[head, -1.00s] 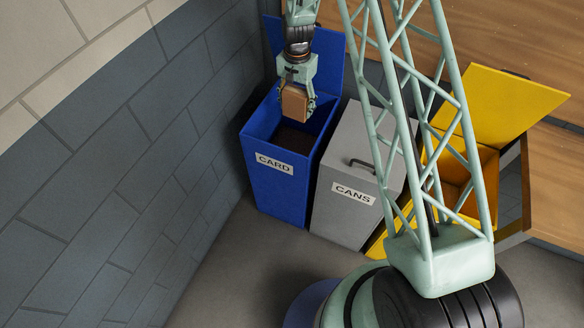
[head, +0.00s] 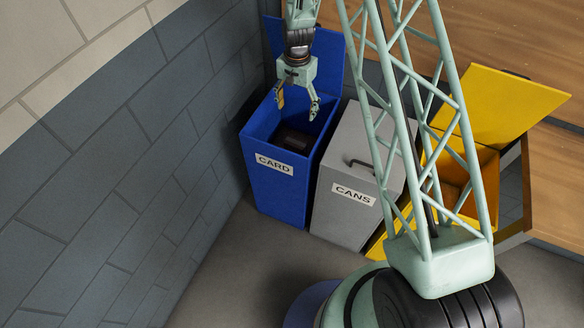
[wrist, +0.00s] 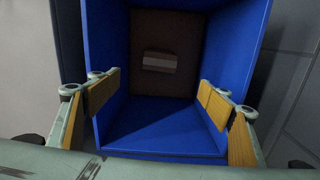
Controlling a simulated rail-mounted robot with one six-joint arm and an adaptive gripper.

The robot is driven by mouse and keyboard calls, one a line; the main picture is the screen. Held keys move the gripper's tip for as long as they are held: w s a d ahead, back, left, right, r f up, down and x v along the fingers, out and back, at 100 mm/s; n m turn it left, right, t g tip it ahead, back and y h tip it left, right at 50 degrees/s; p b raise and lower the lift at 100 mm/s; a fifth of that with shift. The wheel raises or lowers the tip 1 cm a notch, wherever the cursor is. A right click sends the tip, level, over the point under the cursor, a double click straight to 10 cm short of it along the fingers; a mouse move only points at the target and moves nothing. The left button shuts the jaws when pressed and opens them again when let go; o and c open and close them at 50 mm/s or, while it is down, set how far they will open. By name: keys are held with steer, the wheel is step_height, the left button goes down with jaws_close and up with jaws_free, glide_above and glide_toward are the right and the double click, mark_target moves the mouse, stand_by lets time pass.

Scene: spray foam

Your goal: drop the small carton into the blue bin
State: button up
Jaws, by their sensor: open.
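The small carton (wrist: 159,62) lies at the bottom of the blue bin, brown with a paler band across it in the wrist view. In the head view it is only a dim shape in the bin's shadow. The blue bin (head: 270,185) is labelled CARD and stands open against the wall, its lid (head: 329,60) raised. My gripper (head: 297,105) is above the bin's mouth, fingers pointing down. It is open and empty, with its yellow-padded fingers wide apart in the wrist view (wrist: 161,97).
A grey bin (head: 345,205) labelled CANS, with a closed lid and a dark handle, stands right beside the blue bin. A yellow bin (head: 483,180) with a raised lid is further right, partly behind my lattice arm. A block wall (head: 120,170) borders the blue bin on the left.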

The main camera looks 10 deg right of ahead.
steer(key=shift+r, duration=0.1)
step_height(320, 180, up, 12)
stand_by(1.0)
stand_by(1.0)
